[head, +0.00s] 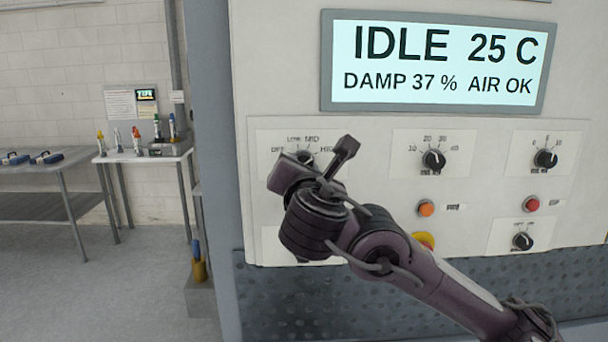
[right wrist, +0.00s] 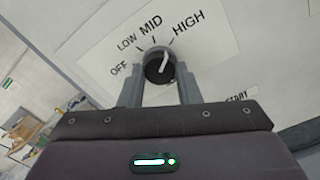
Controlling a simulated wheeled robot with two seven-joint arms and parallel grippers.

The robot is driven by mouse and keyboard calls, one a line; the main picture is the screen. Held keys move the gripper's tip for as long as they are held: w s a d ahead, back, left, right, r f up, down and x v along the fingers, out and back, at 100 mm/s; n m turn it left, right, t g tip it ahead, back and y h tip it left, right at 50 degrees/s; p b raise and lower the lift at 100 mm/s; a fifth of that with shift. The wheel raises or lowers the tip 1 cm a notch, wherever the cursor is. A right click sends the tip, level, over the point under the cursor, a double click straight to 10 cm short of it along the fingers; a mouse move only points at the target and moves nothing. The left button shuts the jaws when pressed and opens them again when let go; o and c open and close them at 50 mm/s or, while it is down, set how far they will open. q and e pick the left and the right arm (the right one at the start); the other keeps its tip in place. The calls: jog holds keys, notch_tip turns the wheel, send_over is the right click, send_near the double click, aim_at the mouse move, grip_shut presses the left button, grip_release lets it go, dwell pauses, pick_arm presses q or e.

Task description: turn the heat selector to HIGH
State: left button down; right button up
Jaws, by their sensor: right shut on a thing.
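The heat selector (head: 304,157) is a round black knob on the white control panel, mostly hidden behind my right gripper in the head view. In the right wrist view the heat selector (right wrist: 159,67) shows between the fingertips, with OFF, LOW, MID and HIGH printed around it. Its white pointer line leans up and right, near the HIGH tick; whether it is exactly on that tick I cannot tell. My right gripper (head: 318,163) is at the panel, and in its wrist view the right gripper (right wrist: 159,88) has its fingers on both sides of the knob, shut on it. My left gripper is not in view.
A display (head: 436,62) above reads IDLE 25 C, DAMP 37 %, AIR OK. Right of my gripper are a second dial (head: 433,160), a third dial (head: 545,158), an orange button (head: 426,208) and a red button (head: 532,204). A side table (head: 150,155) stands far left.

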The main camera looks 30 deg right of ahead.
jog(key=shift+m, duration=0.6)
jog(key=o, duration=1)
jog(key=b+v, duration=0.1)
jog(key=v, duration=0.6)
jog(key=shift+s+a+b, duration=0.2)
jog(key=shift+s+b, duration=0.1)
jog(key=shift+s, duration=0.05)
